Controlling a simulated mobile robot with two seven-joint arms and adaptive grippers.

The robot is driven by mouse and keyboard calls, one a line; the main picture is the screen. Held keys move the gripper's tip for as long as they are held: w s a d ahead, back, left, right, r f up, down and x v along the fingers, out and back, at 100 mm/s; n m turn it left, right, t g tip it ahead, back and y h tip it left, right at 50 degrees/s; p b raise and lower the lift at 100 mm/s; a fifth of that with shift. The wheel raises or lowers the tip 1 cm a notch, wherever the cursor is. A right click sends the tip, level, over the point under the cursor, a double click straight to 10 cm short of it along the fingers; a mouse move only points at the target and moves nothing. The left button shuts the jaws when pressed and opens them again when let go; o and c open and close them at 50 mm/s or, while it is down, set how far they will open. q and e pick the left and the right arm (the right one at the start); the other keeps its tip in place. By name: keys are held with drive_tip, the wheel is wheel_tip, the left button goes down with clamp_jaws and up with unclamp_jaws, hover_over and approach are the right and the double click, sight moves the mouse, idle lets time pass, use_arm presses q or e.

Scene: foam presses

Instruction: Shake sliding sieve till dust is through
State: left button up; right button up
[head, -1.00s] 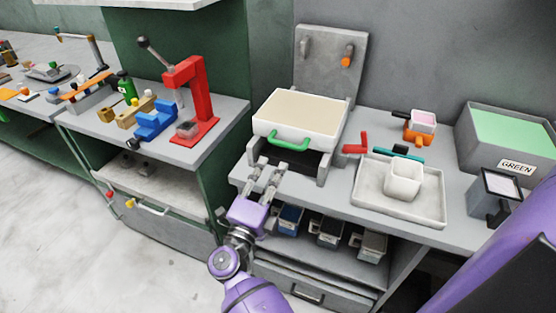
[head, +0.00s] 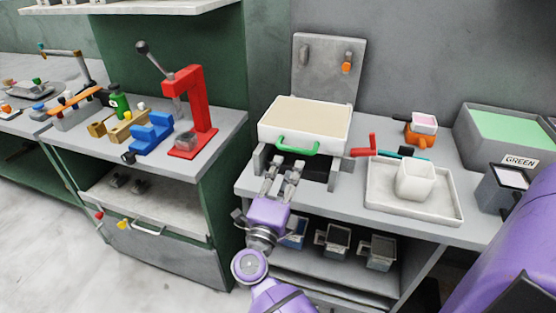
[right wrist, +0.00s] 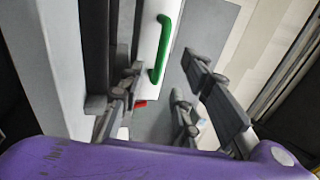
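The sliding sieve is a white rectangular box (head: 304,126) with a beige top surface and a green handle (head: 297,148) on its front. It sits on a grey frame (head: 330,176) with a dark opening under it. My right gripper (head: 284,174) is open in front of and just below the handle, apart from it. In the right wrist view the green handle (right wrist: 166,48) lies beyond the two spread fingers (right wrist: 170,95), with nothing held between them. My left gripper is not in view. I cannot see dust below the sieve.
A white tray (head: 381,204) with a white cup (head: 415,180) stands right of the sieve, near a red piece (head: 364,148). A grey bin marked GREEN (head: 520,162) is at the right. A red press (head: 204,110) stands on the left bench.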

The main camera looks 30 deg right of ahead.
sight(295, 149)
drive_tip(key=p+x, duration=0.1)
drive_tip(key=x, duration=0.6)
drive_tip(key=shift+w+r, duration=0.15)
drive_tip(key=shift+r, duration=0.05)
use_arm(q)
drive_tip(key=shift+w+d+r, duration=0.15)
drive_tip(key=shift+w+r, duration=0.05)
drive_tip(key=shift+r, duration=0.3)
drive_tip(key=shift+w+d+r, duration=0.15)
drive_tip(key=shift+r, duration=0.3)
use_arm(e)
drive_tip(key=shift+w+d, duration=0.3)
drive_tip(key=shift+d, duration=0.15)
clamp_jaws()
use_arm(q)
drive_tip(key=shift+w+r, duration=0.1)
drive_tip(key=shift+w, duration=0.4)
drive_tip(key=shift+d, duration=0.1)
